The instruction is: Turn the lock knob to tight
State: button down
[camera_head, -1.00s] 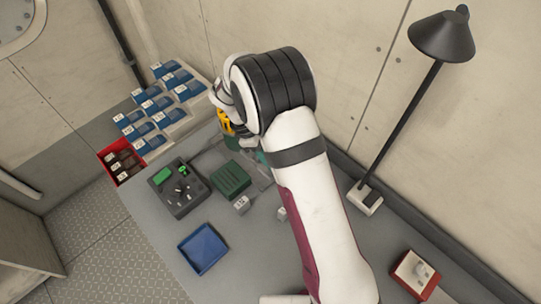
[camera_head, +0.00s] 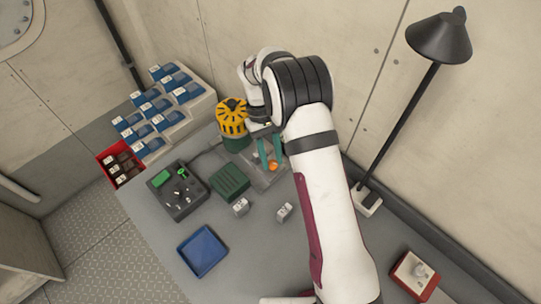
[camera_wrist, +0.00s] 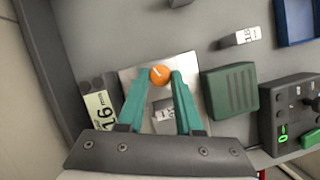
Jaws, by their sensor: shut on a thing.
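The lock knob is a small round orange knob (camera_wrist: 159,75) on a pale metal plate (camera_wrist: 188,68) in the wrist view. It also shows in the head view (camera_head: 272,167), on the fixture at the back of the bench. My gripper (camera_wrist: 161,82) has two teal fingers, one on each side of the knob, shut on it. In the head view my gripper (camera_head: 268,153) reaches down to the knob from above. I cannot make out any tight mark.
A yellow and black slotted cap on a green body (camera_head: 232,118) stands just left of my gripper. A green ribbed block (camera_head: 230,181), a dark control box (camera_head: 178,205), a blue tray (camera_head: 202,250) and small labelled blocks (camera_head: 284,212) sit nearby. A lamp (camera_head: 435,75) stands right.

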jog(key=m+y, duration=0.1)
jog(key=m, duration=0.3)
jog(key=shift+d+m+g+y, duration=0.2)
jog(key=shift+m+g+y, duration=0.1)
jog(key=shift+m+y, duration=0.1)
dwell(0.4)
jog(key=c, duration=0.6)
grip_release()
jog(key=v, duration=1.5)
jog(key=shift+w+r, duration=0.1)
jog(key=shift+r, duration=0.3)
